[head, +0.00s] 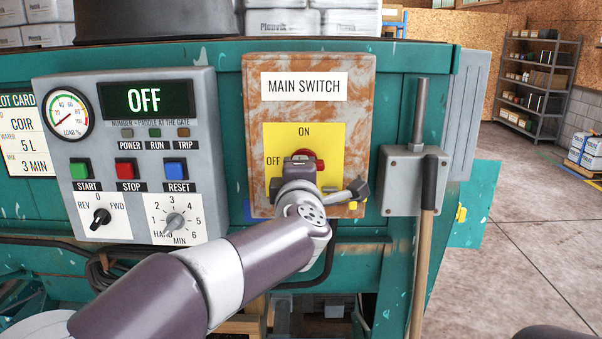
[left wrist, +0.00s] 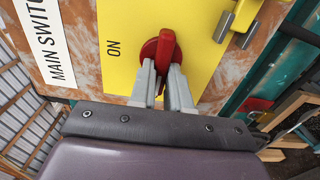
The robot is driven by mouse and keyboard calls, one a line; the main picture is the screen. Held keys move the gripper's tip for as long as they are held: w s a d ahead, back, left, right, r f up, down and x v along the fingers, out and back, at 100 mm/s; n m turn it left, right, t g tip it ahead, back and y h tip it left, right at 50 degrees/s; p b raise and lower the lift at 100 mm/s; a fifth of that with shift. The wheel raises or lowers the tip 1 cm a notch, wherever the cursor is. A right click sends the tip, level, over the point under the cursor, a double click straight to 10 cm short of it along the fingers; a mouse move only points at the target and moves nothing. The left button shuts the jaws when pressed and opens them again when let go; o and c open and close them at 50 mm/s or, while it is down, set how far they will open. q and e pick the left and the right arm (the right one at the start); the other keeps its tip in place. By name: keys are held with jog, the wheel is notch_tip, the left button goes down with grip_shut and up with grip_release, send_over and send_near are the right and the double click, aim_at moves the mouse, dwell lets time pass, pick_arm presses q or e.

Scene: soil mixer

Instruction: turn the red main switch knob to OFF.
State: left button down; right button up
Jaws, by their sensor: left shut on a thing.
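The red main switch knob (head: 319,162) sits on a yellow plate (head: 333,137) on the rusty MAIN SWITCH box (head: 258,110). My left gripper (head: 301,163) covers much of it in the head view. In the left wrist view my left gripper (left wrist: 166,72) is shut on the knob's red handle (left wrist: 165,46), one finger on each side. The handle lies crosswise to the direction of the ON mark, roughly along the line to the OFF mark (head: 273,161). The OFF mark is hidden in the left wrist view. My right gripper is out of view.
The grey control panel (head: 72,93) at left has a display (head: 145,99) reading OFF. Open floor lies further right.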

pick_arm(q)
jog(key=shift+f, duration=0.2)
jog(key=c, duration=1.3)
grip_release()
jog(key=shift+o, duration=1.1)
jog(key=shift+s+r, duration=0.1)
jog(key=shift+r, duration=0.05)
jog(key=s+b, duration=0.2)
jog(key=s, duration=1)
jog(key=shift+s, duration=0.35)
